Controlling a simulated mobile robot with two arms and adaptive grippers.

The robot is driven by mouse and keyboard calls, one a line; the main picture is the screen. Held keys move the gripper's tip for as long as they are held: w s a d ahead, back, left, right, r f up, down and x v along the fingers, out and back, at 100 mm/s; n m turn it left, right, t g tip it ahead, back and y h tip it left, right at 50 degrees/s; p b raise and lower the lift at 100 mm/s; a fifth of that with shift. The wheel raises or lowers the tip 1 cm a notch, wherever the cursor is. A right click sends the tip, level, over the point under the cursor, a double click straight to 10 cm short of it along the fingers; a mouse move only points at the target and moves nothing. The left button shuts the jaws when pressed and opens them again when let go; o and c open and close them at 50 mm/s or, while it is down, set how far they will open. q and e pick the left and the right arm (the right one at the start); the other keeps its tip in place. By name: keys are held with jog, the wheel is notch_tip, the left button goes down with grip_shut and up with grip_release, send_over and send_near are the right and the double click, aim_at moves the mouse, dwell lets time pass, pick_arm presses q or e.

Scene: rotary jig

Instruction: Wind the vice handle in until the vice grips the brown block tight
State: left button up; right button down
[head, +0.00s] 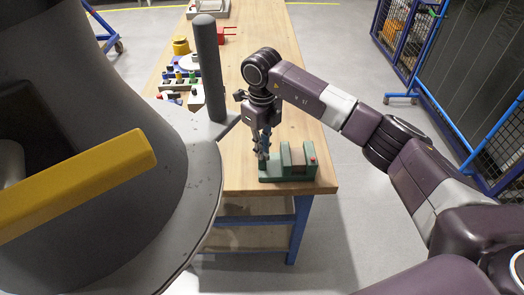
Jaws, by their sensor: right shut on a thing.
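The green vice (272,178) sits at the near right corner of the wooden table. A brown block (297,157) shows between its green upright parts, and a small red spot is on top of the right one. My right gripper (262,152) points down at the left end of the vice. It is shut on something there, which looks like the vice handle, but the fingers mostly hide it. I cannot tell whether the jaws touch the block. My left gripper is not in view.
A large dark grey form with a yellow bar (75,185) fills the left foreground. A grey post (209,70) rises left of my right gripper. Small coloured parts and a red item (227,33) lie farther back on the table (265,25). Blue-framed mesh panels stand at right.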

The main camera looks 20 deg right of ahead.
jog(key=shift+m+b, duration=0.35)
jog(key=shift+m, duration=0.95)
jog(key=shift+r, duration=0.1)
jog(key=c, duration=2)
grip_release()
jog(key=shift+c, duration=0.2)
jog(key=shift+r, duration=0.1)
notch_tip(320, 180, up, 12)
jog(key=shift+f, duration=0.2)
